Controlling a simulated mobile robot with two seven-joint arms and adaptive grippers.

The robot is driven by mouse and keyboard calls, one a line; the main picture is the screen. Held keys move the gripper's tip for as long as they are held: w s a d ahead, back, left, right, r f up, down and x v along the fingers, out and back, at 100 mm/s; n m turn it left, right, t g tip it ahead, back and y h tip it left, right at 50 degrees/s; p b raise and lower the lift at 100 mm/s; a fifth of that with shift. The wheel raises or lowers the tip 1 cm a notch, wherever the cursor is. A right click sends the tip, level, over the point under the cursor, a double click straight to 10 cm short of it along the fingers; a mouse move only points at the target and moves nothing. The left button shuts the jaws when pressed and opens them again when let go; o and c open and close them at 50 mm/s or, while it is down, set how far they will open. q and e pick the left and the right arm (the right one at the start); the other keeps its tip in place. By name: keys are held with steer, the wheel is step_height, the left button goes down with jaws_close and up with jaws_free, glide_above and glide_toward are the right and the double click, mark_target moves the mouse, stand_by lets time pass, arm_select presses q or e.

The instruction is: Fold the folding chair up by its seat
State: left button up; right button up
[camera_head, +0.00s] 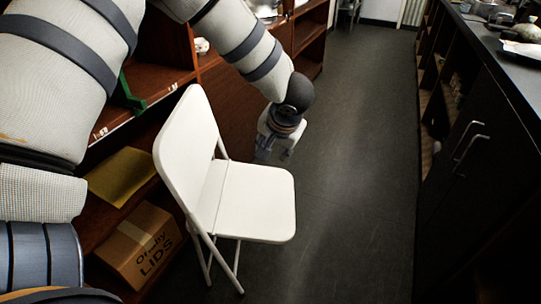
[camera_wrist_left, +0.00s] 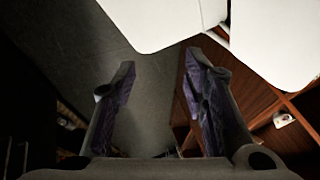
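The white folding chair stands unfolded on the dark floor. In the head view its seat (camera_head: 255,203) is down and roughly level, and its backrest (camera_head: 188,145) is upright at the left. My left gripper (camera_head: 265,152) is just beyond the seat's far edge, partly hidden by my wrist. In the left wrist view my left gripper (camera_wrist_left: 160,68) is open, with its two fingers apart and nothing between them. The white seat (camera_wrist_left: 165,18) lies just ahead of the fingertips, and no contact is visible. The backrest (camera_wrist_left: 278,40) shows at the upper right. My right gripper is not in view.
A brown wooden shelf (camera_head: 235,95) stands close behind the chair on the left. It holds a cardboard box (camera_head: 140,245) marked LIDS and a yellow envelope (camera_head: 122,176). A black counter (camera_head: 480,160) runs along the right. The floor (camera_head: 355,150) between is clear.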

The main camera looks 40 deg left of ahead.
arm_select(q)
steer(key=v, duration=0.5)
steer(key=shift+s+d+r, duration=0.15)
